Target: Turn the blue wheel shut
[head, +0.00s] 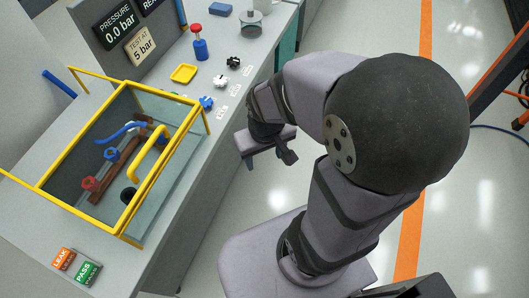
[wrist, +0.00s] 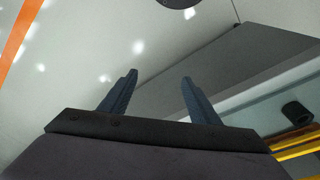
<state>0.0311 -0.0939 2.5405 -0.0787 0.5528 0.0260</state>
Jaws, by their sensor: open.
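A small blue wheel (head: 110,154) sits beside a red wheel (head: 89,184) on the brown pipework inside the yellow-framed glass tank (head: 165,195). A blue star-shaped knob (head: 206,102) lies outside the tank on the bench. My gripper (head: 270,160) is to the right of the tank, past the bench edge and over the floor. Its two dark fingers are apart with nothing between them in the wrist view (wrist: 159,80). No wheel shows in the wrist view.
White (head: 220,81) and black (head: 233,62) knobs, a yellow tray (head: 183,73) and a red-topped blue bottle-like item (head: 199,45) stand on the bench. A yellow handle (head: 150,152) is on the tank. The pressure sign (head: 115,20) reads 0.0 bar. LEAK and PASS buttons (head: 75,265) are near the front.

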